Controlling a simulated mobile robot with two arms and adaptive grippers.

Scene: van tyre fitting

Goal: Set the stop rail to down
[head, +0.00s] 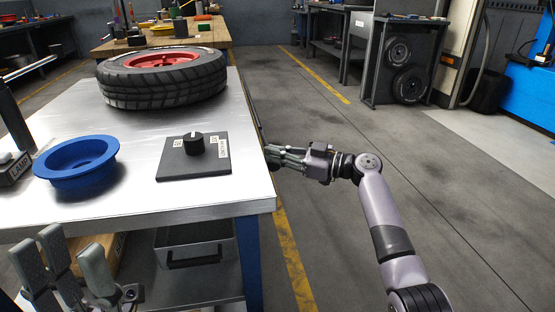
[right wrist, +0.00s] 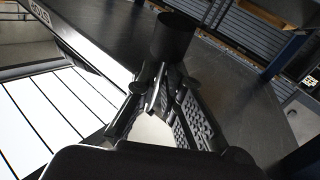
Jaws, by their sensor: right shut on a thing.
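A dark strip that looks like the stop rail (head: 252,108) runs along the right edge of the metal table; whether it is up or down is hard to tell. My right gripper (head: 272,155) is at that edge, near the strip's near end. In the right wrist view a dark panel (right wrist: 110,42) with white lettering fills the middle, and a black cylindrical knob (right wrist: 176,38) stands just beyond the fingers. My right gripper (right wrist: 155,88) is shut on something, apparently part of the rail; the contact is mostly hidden. My left gripper (head: 70,262) is open and empty before the table's front edge.
The table (head: 120,207) holds a tyre on a red rim (head: 165,80), a blue bowl-shaped part (head: 77,165) and a black dial panel (head: 195,168). A grey drawer (head: 195,250) sits below. The floor to the right is clear up to the shelving (head: 400,60).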

